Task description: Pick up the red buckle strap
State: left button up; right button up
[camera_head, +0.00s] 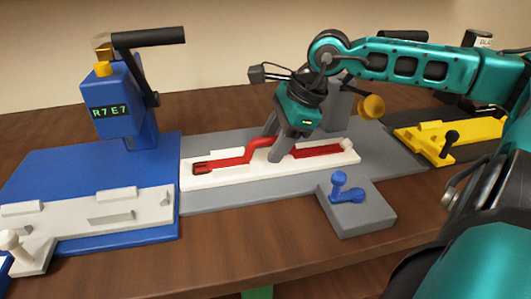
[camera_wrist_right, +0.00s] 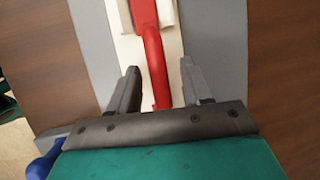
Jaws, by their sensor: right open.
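The red buckle strap (camera_head: 228,161) lies along a long white holder (camera_head: 240,178) in the middle of the table, with its dark-framed buckle at the left end. A raised, bent part of the strap rises near the middle. My right gripper (camera_head: 272,148) is over that part, pointing down, with its fingers apart. In the right wrist view, the strap (camera_wrist_right: 153,50) runs between the two open fingers (camera_wrist_right: 157,80), with a gap visible on both sides. Part of the strap is hidden behind the gripper in the head view. My left gripper does not show.
A blue press (camera_head: 105,115) with a black lever and "R7 E7" display stands left on a blue base. A grey block (camera_head: 355,215) with a blue handle sits in front of the holder. A yellow fixture (camera_head: 475,132) lies right. Bare wood shows at the front.

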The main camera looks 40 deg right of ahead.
grip_shut()
jog(key=shift+r, duration=0.15)
dwell(0.4)
